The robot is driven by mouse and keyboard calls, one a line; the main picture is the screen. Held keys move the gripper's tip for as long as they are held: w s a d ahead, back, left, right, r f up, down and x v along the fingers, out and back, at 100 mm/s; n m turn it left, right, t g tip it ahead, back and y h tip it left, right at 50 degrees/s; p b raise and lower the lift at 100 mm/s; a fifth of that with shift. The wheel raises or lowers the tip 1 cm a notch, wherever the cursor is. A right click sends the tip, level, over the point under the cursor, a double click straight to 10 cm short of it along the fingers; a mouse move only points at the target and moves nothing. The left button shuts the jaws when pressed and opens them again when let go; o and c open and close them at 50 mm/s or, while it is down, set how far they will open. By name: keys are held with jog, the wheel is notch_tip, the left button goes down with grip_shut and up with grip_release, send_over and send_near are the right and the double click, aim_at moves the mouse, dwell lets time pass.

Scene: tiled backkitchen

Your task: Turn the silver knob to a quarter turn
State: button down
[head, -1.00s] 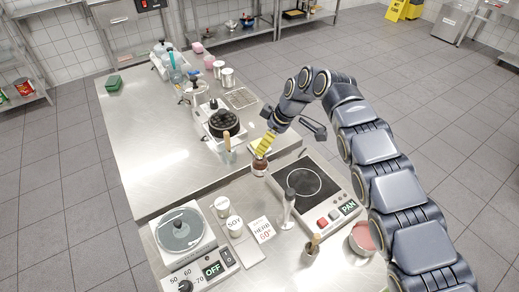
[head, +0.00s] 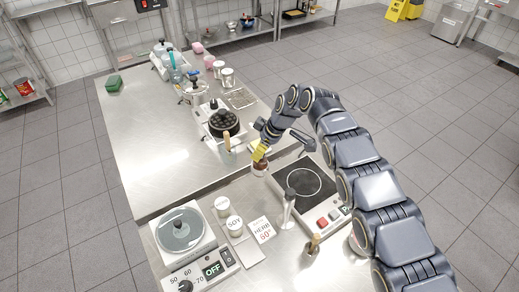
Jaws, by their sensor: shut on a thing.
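My gripper (head: 261,152) is at the rear left corner of the black hotplate (head: 331,222), pointing down and left. Yellow shows at its end, just above and apparently touching the top of a small brown jar-like thing (head: 259,168). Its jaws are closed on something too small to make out. I cannot clearly pick out the silver knob. An upright silver-shafted piece (head: 288,208) stands at the hotplate's left edge, apart from my gripper. A dark dial (head: 185,286) sits by the numbers 50, 60 and 70 at the front.
A round-plated scale (head: 181,231), a SOY jar (head: 235,225) and a HERB card (head: 262,230) stand at the front left. A black pan (head: 223,123) on a burner and a wire rack (head: 240,98) are behind. The steel counter's left side (head: 150,150) is clear.

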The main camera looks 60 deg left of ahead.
jog(key=shift+s+m, duration=0.15)
jog(key=shift+m, duration=0.15)
jog(key=m+t, duration=0.1)
jog(key=m, duration=0.1)
jog(key=m+t, duration=0.1)
jog(key=m, duration=0.1)
jog(key=shift+f+y, duration=0.1)
jog(key=shift+y, duration=0.2)
jog(key=m, duration=0.2)
jog(key=m+t, duration=0.1)
jog(key=m, duration=0.2)
jog(key=shift+t, duration=0.3)
jog(key=m+t, duration=0.1)
jog(key=m, duration=0.2)
jog(key=m+h, duration=0.1)
jog(key=m, duration=0.1)
jog(key=m+t, duration=0.1)
jog(key=m, duration=0.2)
jog(key=shift+t+h, duration=0.3)
jog(key=shift+h, duration=0.1)
jog(key=c, duration=0.8)
grip_release()
